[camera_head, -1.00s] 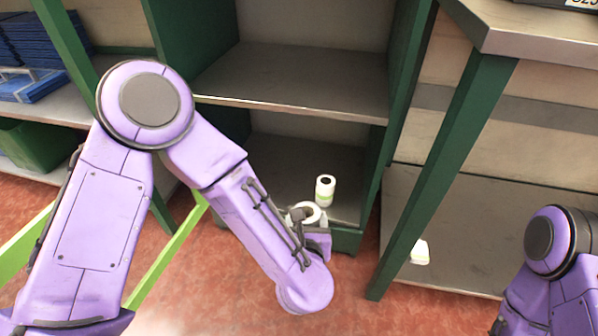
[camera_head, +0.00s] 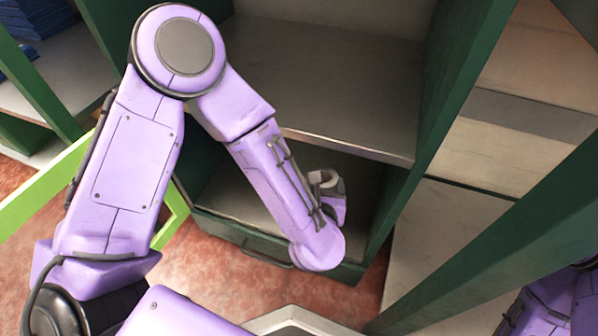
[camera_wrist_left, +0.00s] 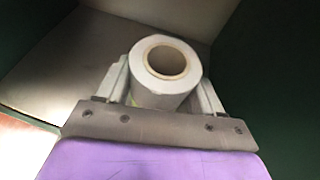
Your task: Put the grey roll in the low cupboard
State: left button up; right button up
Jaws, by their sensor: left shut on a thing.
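The grey roll (camera_wrist_left: 164,90) stands upright between the two fingers of my left gripper (camera_wrist_left: 163,78) in the left wrist view, its round hole facing the camera. The gripper is shut on it. In the head view my left gripper (camera_head: 327,188) is at the low cupboard (camera_head: 225,192), in front of its opening or just inside, and the wrist hides most of the roll. The low cupboard is the bottom compartment of a green unit with a grey floor. I cannot tell whether the roll touches that floor. My right gripper is not in view.
A grey shelf (camera_head: 330,85) lies above the low compartment. Its front edge is close above the gripper. A green side wall (camera_head: 403,190) stands on the right. The compartment floor left of the gripper looks clear. A green post (camera_head: 500,245) crosses the lower right.

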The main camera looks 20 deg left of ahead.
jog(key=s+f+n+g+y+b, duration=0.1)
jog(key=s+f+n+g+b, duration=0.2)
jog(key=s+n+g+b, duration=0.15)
pick_arm(q)
jog(key=w+a+f+b, duration=0.1)
jog(key=w+a+f, duration=0.1)
jog(key=a+f, duration=0.1)
jog(key=w+a+f+b, duration=0.2)
jog(key=a+f, duration=0.2)
jog(key=f, duration=0.1)
jog(key=w+a+f+b, duration=0.2)
jog(key=a+f, duration=0.2)
jog(key=shift+a+f, duration=0.2)
jog(key=shift+f, duration=0.15)
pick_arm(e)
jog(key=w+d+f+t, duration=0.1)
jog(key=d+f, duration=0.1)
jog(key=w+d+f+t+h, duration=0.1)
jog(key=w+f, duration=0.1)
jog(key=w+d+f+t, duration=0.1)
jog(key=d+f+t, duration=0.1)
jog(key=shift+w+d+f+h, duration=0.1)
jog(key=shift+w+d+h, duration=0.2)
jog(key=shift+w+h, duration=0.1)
pick_arm(q)
jog(key=shift+r, duration=0.1)
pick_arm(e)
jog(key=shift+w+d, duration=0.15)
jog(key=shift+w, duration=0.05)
